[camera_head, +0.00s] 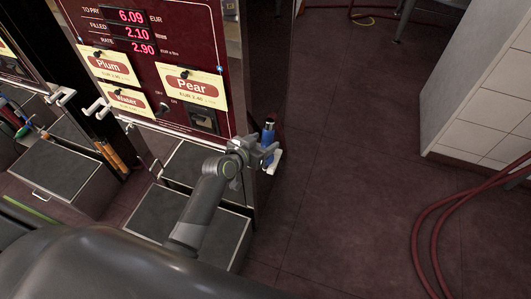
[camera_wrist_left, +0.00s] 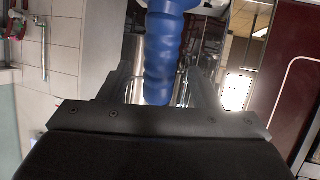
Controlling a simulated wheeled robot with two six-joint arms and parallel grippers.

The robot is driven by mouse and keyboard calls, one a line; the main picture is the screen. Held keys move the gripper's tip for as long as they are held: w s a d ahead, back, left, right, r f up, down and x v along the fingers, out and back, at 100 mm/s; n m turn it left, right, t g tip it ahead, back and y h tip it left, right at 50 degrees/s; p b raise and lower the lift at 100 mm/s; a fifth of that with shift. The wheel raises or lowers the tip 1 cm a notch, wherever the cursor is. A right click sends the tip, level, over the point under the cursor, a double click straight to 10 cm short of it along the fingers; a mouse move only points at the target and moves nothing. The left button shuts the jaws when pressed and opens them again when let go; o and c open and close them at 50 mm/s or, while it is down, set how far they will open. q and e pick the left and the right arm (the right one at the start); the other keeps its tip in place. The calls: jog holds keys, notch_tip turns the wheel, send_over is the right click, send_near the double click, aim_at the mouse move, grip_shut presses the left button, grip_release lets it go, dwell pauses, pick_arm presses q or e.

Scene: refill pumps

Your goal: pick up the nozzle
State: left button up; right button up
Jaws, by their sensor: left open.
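A nozzle with a ribbed blue grip (camera_head: 268,136) and a white lower part hangs at the right side of the pump. My left gripper (camera_head: 256,152) is at this nozzle, coming from the left and front. In the left wrist view the blue grip (camera_wrist_left: 165,45) stands between the two open fingers of my left gripper (camera_wrist_left: 162,78). The fingers are apart on either side of it, and I cannot tell whether either touches it. My right gripper is not in view.
The pump (camera_head: 200,20) shows lit red figures and Plum, Pear and Water labels. Orange-handled nozzles (camera_head: 110,156) hang left of it. Grey boxes (camera_head: 62,178) stand below. A white tiled counter (camera_head: 470,110) and red hoses (camera_head: 430,225) are at right, with clear floor between.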

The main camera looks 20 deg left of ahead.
pick_arm(q)
jog(key=shift+x, duration=1.3)
jog(key=c, duration=1.1)
jog(key=shift+c, duration=0.4)
jog(key=shift+r, duration=0.2)
